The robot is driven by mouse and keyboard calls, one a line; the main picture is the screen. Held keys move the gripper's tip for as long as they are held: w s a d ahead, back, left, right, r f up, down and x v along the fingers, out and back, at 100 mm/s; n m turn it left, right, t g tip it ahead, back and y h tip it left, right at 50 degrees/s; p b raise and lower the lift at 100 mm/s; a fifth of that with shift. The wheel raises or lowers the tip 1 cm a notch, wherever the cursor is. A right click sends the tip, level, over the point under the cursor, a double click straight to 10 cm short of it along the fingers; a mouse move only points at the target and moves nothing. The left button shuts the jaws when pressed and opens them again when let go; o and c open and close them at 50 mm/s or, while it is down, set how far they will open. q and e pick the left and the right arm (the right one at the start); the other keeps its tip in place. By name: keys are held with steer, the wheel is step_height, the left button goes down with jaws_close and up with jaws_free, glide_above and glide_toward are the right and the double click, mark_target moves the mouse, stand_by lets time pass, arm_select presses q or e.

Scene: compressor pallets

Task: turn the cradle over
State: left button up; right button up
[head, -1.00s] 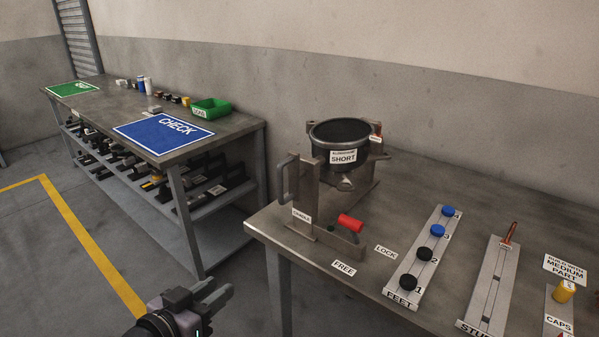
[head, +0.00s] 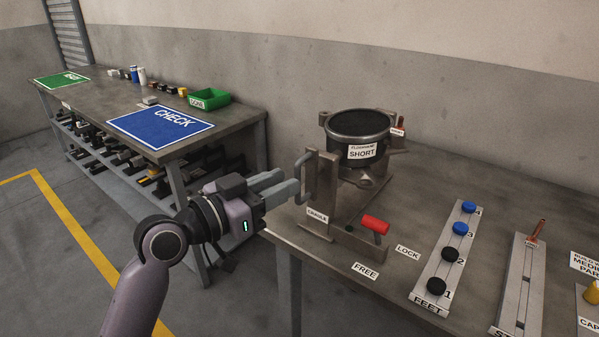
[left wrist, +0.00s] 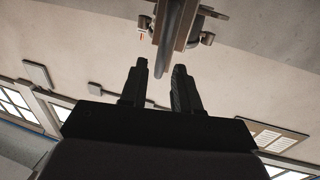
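The cradle (head: 322,172) is a grey metal frame on the right-hand bench. It bears a dark pot-shaped compressor part (head: 352,140) labelled SHORT, which stands upright. A curved grey handle (head: 301,178) sticks out on the cradle's left side. A red-gripped lock lever (head: 375,224) lies at its front, near the FREE and LOCK labels. My left gripper (head: 284,184) is at the handle. In the left wrist view, the two fingers (left wrist: 160,78) are apart, and the handle bar (left wrist: 168,48) reaches down between their tips without clear contact. My right gripper is not in view.
Right of the cradle lie a FEET rail (head: 447,258) with black and blue caps and a second rail (head: 520,285) with a copper-coloured stud. The left bench holds a blue CHECK mat (head: 160,126), a green tray (head: 208,99) and small parts. A gap separates the benches.

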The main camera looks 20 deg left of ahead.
arm_select(q)
steer(key=shift+x, duration=2.25)
jaws_close()
